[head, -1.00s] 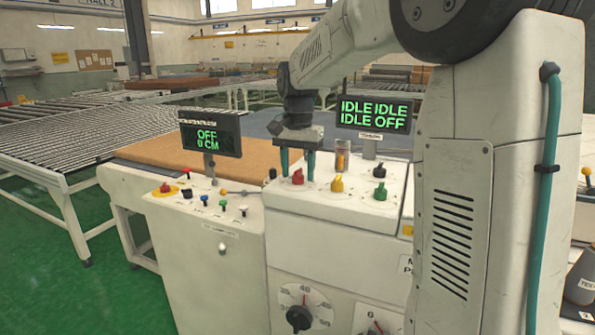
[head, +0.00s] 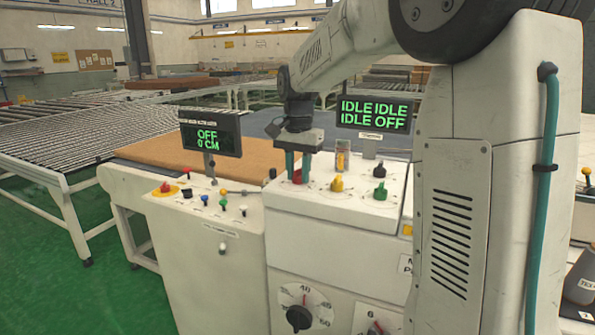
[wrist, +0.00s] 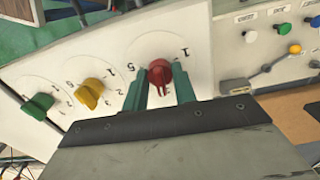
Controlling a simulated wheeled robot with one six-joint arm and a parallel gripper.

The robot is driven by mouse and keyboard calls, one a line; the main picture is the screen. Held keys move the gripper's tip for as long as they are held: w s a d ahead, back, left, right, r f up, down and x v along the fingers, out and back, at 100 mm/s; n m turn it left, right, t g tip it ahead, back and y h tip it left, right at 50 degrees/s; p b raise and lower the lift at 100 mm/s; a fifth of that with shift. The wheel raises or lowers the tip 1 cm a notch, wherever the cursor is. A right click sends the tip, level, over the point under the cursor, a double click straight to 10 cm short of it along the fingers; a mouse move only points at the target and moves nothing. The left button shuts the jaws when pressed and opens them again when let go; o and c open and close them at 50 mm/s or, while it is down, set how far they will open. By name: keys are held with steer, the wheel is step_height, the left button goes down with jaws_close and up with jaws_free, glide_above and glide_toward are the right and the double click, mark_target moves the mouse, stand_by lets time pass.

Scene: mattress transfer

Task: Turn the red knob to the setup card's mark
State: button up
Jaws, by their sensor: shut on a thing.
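The red knob (head: 297,178) is on the sloped white console top (head: 318,205), at the left of a row with a yellow knob (head: 336,184) and a green knob (head: 380,191). My gripper (head: 298,168) points down over the red knob with its teal fingers shut on it. In the wrist view my gripper (wrist: 159,88) has one finger on each side of the red knob (wrist: 160,72). Dial numbers show around the knob, a 5 to its left and a 1 to its right. I cannot make out a setup card or its mark.
A screen (head: 374,114) reading IDLE and OFF stands behind the console. Another screen (head: 210,138) reads OFF. A lower panel at left holds small coloured buttons and a red stop button (head: 165,187). A black dial knob (head: 299,318) is on the front.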

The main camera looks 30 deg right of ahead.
mark_target(298, 169)
steer(key=m, duration=0.9)
steer(key=shift+m, duration=0.3)
stand_by(0.3)
steer(key=o, duration=1)
step_height(298, 169, up, 8)
steer(key=shift+f, duration=0.1)
stand_by(0.4)
